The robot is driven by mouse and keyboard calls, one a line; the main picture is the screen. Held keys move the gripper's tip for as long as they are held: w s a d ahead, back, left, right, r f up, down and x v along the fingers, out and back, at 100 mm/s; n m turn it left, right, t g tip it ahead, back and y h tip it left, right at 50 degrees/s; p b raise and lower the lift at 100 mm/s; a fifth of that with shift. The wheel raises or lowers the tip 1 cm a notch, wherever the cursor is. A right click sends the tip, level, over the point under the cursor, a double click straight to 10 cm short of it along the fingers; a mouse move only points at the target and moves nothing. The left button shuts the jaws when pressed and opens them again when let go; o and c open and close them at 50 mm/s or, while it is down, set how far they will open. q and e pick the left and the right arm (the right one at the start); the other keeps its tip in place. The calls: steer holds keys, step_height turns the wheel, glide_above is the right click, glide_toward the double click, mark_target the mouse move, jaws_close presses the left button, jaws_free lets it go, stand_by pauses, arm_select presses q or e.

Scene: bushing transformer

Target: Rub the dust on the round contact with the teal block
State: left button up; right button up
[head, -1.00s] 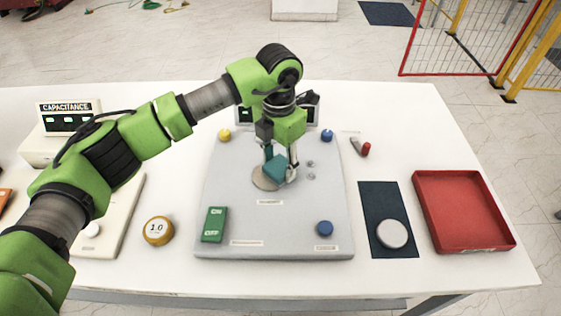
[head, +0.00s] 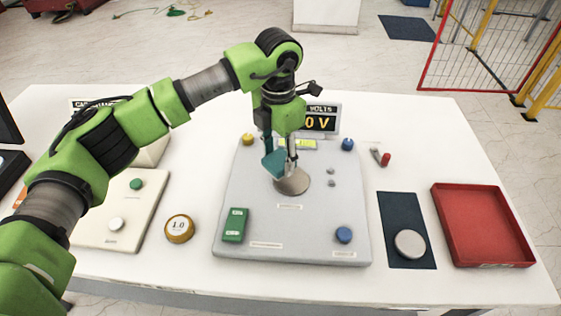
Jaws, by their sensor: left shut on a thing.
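The round contact (head: 294,184) is a flat grey-brown disc on the light grey panel (head: 255,208). My left gripper (head: 279,155) points down over the contact's upper left edge. It is shut on the teal block (head: 272,164), which is tilted. The block overlaps the contact's upper left edge in the picture; I cannot tell whether it touches. Dust on the contact cannot be made out at this size, and part of the disc is hidden by the gripper and block. My right gripper is not in view.
A green switch (head: 235,225), a yellow knob (head: 247,140) and blue knobs (head: 344,235) sit on the panel. A dark mat (head: 394,215) with a pale disc (head: 410,244) and a red tray (head: 445,235) lie to the right.

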arm_select(q)
steer(key=shift+a+r+p, duration=0.2)
steer(key=shift+r+p, duration=0.1)
steer(key=shift+r, duration=0.6)
steer(key=shift+a+r+p, duration=0.1)
steer(key=shift+r+p, duration=0.2)
steer(key=shift+r, duration=0.75)
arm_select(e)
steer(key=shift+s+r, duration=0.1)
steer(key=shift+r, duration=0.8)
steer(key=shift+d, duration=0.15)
